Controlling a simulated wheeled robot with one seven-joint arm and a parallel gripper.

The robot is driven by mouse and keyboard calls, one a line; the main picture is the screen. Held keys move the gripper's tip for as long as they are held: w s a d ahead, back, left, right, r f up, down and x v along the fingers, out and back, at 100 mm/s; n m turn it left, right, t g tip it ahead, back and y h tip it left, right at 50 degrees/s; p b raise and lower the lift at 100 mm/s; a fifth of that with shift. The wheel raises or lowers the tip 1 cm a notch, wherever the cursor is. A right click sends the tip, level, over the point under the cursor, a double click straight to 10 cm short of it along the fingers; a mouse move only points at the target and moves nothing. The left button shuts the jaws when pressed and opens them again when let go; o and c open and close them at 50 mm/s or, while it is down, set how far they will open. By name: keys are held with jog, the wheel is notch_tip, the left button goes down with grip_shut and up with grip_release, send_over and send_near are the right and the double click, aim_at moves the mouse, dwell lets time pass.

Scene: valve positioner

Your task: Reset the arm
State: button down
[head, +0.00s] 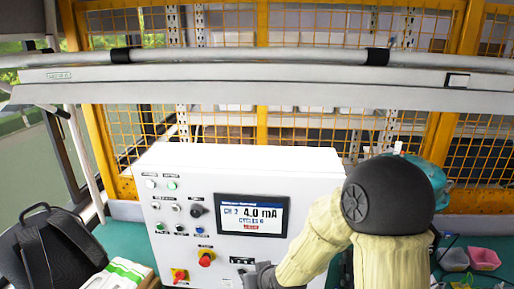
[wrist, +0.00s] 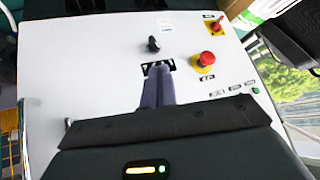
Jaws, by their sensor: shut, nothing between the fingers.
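A white control box (head: 180,210) stands on the green bench in the head view, its screen (head: 251,215) reading CH 2, 4.0 mA. My arm, in a beige sleeve with a black joint, reaches down over the box's right side. My gripper (head: 262,273) is at the front panel's lower part, below the screen. In the wrist view my gripper (wrist: 158,72) is shut and empty, its fingertips over a small black-and-white control (wrist: 148,67) and partly hiding it. I cannot tell whether they touch it. A black knob (wrist: 153,44) and a red mushroom button (wrist: 207,59) are close by.
A second red control (head: 180,275) is at the panel's lower left. A black backpack (head: 50,250) and a green-white packet (head: 125,272) lie left of the box. Small bins (head: 484,258) are at right. A white rail (head: 250,80) and yellow mesh fence stand behind.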

jog(key=s+d+r+m+g+h+b, duration=0.1)
jog(key=s+d+r+m+g+h, duration=0.2)
jog(key=s+d, duration=1.1)
jog(key=shift+d+g+h+b, duration=0.3)
jog(key=shift+d+g+h, duration=0.2)
jog(key=shift+d+g, duration=0.4)
